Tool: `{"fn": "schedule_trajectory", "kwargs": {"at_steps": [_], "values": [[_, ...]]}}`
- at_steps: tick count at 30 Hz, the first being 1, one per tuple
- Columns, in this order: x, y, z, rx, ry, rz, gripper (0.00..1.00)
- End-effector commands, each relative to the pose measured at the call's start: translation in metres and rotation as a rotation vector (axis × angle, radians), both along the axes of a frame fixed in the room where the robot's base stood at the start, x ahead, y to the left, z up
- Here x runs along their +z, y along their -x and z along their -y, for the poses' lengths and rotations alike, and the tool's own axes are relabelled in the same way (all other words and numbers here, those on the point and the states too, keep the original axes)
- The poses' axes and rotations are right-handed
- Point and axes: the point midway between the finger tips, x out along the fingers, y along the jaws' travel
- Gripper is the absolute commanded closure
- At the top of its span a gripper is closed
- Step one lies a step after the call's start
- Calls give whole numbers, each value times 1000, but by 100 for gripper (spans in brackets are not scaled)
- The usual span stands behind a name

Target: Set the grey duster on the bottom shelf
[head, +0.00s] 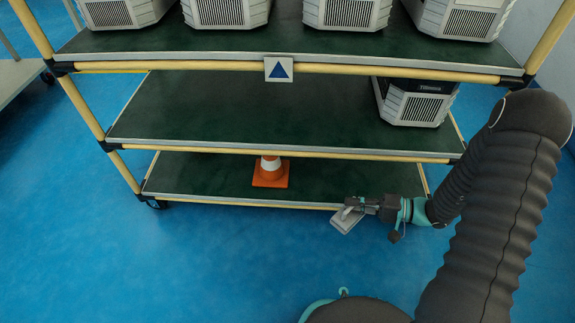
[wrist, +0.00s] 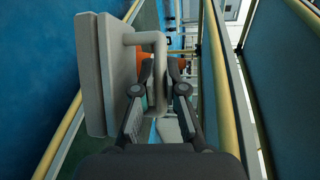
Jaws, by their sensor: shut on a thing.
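The grey duster (head: 346,220) is a flat pale block with a bar handle. It hangs at the right part of the bottom shelf's (head: 213,176) front edge and overlaps the front rail and blue floor in the head view. My gripper (head: 356,205) is shut on its handle. In the wrist view the duster (wrist: 92,78) fills the left side, with its handle running between my gripper's fingers (wrist: 168,85). The bottom shelf is dark green and is partly hidden under the middle shelf. I cannot tell the duster's exact height relative to the shelf surface.
An orange and white cone (head: 270,177) stands mid-way along the bottom shelf. The middle shelf (head: 240,110) above holds a grey unit (head: 415,104) at its right end. Several such units stand on the top shelf. The bottom shelf is clear either side of the cone.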

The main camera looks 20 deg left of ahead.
Motion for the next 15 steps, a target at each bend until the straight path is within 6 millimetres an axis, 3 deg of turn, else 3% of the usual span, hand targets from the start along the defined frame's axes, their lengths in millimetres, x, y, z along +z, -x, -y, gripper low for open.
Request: {"fn": "schedule_trajectory", "kwargs": {"at_steps": [3,9,15], "values": [[5,-49,12,-229,1,2,100],[13,-118,48,-573,0,2,100],[18,-155,81,-778,1,1,100]]}}
